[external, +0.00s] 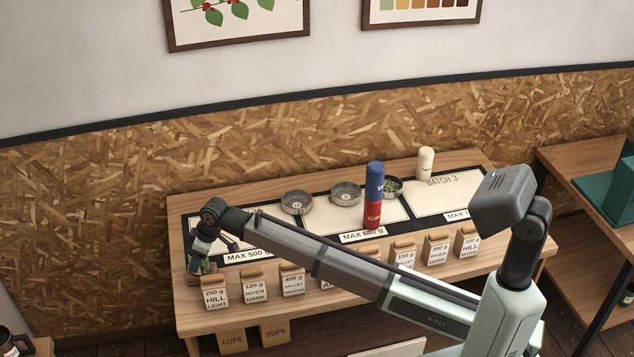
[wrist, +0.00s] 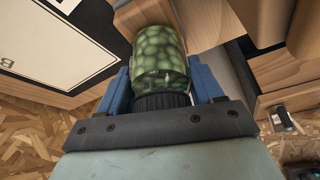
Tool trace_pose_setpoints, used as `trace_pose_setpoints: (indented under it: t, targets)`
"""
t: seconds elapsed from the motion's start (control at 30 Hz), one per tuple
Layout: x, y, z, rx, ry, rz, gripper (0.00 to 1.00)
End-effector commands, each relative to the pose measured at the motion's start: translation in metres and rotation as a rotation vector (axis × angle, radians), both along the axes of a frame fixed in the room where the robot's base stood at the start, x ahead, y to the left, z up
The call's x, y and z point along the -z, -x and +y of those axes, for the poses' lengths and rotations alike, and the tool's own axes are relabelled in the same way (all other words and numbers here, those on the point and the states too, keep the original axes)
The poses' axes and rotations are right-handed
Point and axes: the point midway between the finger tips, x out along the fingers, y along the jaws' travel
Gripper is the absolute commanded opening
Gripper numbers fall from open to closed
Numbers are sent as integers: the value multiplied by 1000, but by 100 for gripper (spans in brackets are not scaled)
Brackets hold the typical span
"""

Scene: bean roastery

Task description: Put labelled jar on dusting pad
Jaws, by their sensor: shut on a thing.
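My gripper (wrist: 162,88) is shut on a clear jar of green beans (wrist: 160,60); its blue fingers lie on either side and its dark ribbed lid faces my wrist. No label shows on the side of the jar I see. In the external view my gripper (external: 200,254) is low at the left end of the wooden table, with the jar mostly hidden there. I cannot tell which thing is the dusting pad.
The table (external: 186,322) carries black-bordered white panels, a row of labelled paper bags (external: 292,281), round metal dishes (external: 297,203), a blue cylinder (external: 375,178) above a red one (external: 372,214), and a cream cylinder (external: 426,163). A second table (external: 570,170) stands at right.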

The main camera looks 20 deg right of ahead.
Motion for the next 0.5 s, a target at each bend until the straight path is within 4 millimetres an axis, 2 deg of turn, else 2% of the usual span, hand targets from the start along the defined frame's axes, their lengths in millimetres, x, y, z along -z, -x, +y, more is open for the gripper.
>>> trace_pose_setpoints:
  t: [0.17, 0.2, 0.43, 0.5]
  targets:
    - [3, 0, 0, 0, 0, 0, 28]
    - [3, 0, 0, 0, 0, 0, 70]
    - [2, 0, 0, 0, 0, 0, 92]
    - [2, 0, 0, 0, 0, 0, 92]
